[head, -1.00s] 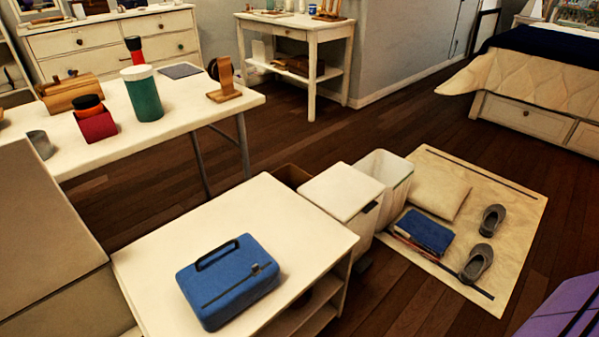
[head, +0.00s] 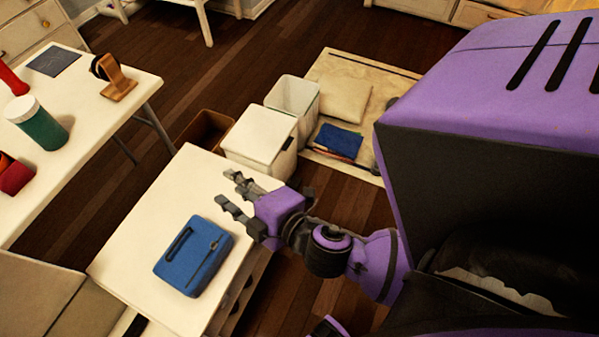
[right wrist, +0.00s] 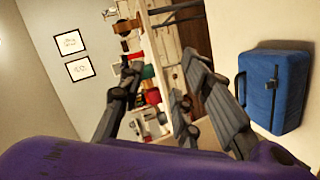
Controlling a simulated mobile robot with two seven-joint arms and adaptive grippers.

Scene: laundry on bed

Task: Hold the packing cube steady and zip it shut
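The blue packing cube (head: 193,257) lies flat on the white low table in the head view, with a dark handle strip along its left side and a dark zip line with a small pull on its right side. It also shows at the right of the right wrist view (right wrist: 282,92). I cannot tell how far the zip is closed. My right gripper (head: 228,188) is open and empty above the table, just up and right of the cube, not touching it. Its spread fingers show in the right wrist view (right wrist: 165,88). My left gripper is not in view.
The white low table (head: 150,212) has bare room around the cube. Behind it stand a white lidded bin (head: 258,135), an open white bin (head: 292,97) and a brown box (head: 205,130). A long table (head: 95,100) at left holds a green jar (head: 38,123) and a wooden stand (head: 117,82).

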